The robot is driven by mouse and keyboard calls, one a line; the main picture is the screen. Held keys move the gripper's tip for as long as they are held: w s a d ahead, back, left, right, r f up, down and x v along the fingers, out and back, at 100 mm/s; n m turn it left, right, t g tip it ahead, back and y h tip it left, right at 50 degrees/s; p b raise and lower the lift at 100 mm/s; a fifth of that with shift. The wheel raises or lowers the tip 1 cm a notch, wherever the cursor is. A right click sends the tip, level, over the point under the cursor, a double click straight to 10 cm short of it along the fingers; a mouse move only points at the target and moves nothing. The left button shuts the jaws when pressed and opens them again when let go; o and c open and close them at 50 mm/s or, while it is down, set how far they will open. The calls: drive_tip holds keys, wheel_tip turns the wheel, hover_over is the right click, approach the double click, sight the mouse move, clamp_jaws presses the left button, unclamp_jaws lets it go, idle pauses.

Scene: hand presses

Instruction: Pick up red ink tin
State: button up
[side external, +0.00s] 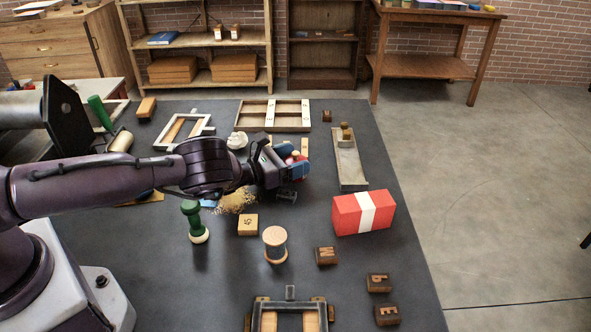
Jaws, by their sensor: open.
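My gripper (284,178) is over the middle of the dark table, at the end of the arm reaching in from the left. Its jaws are open, though the fingers are small and partly hidden. Right by the jaws, a small red patch (291,159) shows beside a blue piece and a pale round knob. It may be the red ink tin, but the gripper covers much of it. I cannot tell whether the jaws touch it or surround it.
A red box with a white band (347,215) stands right of the gripper. A wooden spool (275,246), a green-handled stamp (194,222) and letter blocks (326,256) stand in front. A long narrow tray (350,170) lies to the right; a compartmented tray (254,113) lies behind.

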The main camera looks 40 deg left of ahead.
drive_tip(key=shift+w+d, duration=0.1)
drive_tip(key=shift+w, duration=0.25)
drive_tip(key=c, duration=0.9)
